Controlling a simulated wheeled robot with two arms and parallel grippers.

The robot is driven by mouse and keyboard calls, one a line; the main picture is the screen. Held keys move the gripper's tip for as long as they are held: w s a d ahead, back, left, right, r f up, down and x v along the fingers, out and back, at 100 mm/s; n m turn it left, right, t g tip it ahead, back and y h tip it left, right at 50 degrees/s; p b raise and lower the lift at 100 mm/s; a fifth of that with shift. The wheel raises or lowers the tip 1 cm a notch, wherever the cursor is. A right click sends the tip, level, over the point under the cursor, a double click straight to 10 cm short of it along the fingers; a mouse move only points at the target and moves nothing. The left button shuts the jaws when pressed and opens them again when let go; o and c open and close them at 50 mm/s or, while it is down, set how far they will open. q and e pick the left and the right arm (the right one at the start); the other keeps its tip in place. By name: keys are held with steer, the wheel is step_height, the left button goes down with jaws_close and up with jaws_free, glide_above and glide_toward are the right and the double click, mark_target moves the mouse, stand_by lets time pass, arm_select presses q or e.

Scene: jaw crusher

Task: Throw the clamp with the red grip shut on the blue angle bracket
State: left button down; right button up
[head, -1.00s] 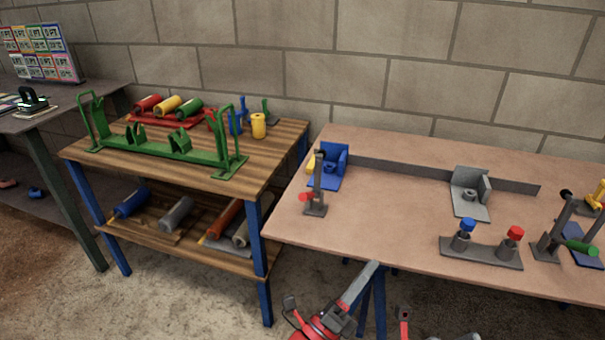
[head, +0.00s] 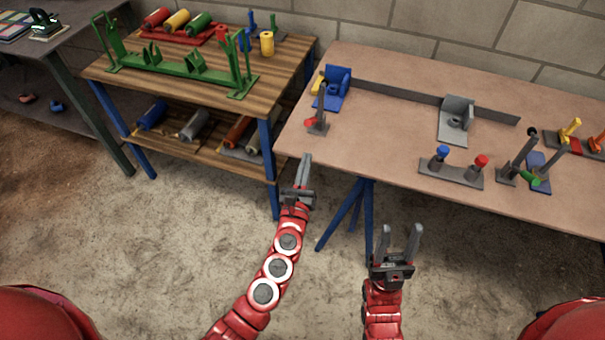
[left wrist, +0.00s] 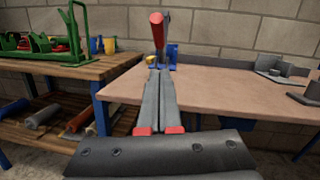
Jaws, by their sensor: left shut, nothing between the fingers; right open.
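The blue angle bracket (head: 337,88) stands at the left end of the tan table; it also shows in the left wrist view (left wrist: 172,54), partly hidden. The clamp (head: 321,110) is a dark upright part in front of it, with a red grip (head: 310,122) at its lower left in the head view. In the left wrist view the red grip (left wrist: 158,30) appears just above my fingertips, apart from them. My left gripper (head: 306,158) is shut and empty, at the table's front left edge. My right gripper (head: 402,229) is open and empty, in front of the table.
A grey bracket (head: 456,118), a base with blue and red knobs (head: 451,173) and other clamps (head: 520,158) stand further right. A wooden bench (head: 185,85) with a green frame (head: 180,66) is at left.

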arm_select(q)
steer(key=w+r+p, duration=0.2)
steer(key=w+r, duration=0.1)
steer(key=w, duration=0.2)
steer(key=shift+w+d+r, duration=0.15)
steer(key=shift+d+r, duration=0.05)
steer(key=shift+r, duration=0.1)
